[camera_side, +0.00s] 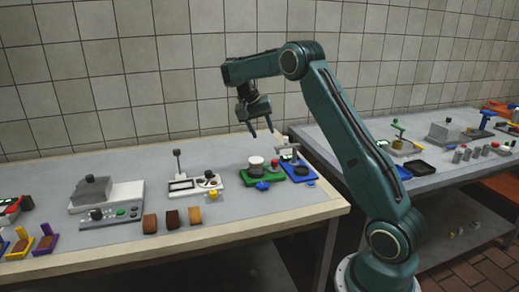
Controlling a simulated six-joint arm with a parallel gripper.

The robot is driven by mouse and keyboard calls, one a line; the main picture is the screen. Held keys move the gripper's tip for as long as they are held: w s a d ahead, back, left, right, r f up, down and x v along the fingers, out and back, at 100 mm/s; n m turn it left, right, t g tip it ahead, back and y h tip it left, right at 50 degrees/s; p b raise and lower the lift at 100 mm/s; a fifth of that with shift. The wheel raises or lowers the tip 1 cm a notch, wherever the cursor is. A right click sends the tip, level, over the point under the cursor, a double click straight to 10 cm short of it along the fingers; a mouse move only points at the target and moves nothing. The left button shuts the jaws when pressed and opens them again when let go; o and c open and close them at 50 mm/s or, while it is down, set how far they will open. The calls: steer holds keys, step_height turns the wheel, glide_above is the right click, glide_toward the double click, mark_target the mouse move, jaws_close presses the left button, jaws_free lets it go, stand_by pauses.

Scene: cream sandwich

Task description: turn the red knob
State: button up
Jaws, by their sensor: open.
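A small dark red knob-like piece (275,163) stands on a green base (271,175) near the right end of the left table. A white round cylinder (256,164) stands beside it on the same base. My gripper (262,133) hangs above this base, pointing down, with its two fingers apart and nothing between them. It is clear of the red piece. The red piece is small in this view, and its turn angle cannot be told.
A blue base with a grey press-like arm (289,153) stands just right of the green base. A white station with an upright lever (177,166), several brown blocks (171,218) and a grey machine (92,190) stand to the left. A second table with more fixtures is at right.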

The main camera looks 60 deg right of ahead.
mark_target(275, 160)
steer(key=n, duration=2.4)
steer(key=shift+n, duration=0.4)
steer(key=shift+d+f, duration=0.1)
steer(key=shift+f, duration=0.1)
steer(key=x, duration=1.3)
steer(key=shift+s+d+f, duration=0.1)
steer(key=shift+s+f, duration=0.05)
steer(key=c, duration=1)
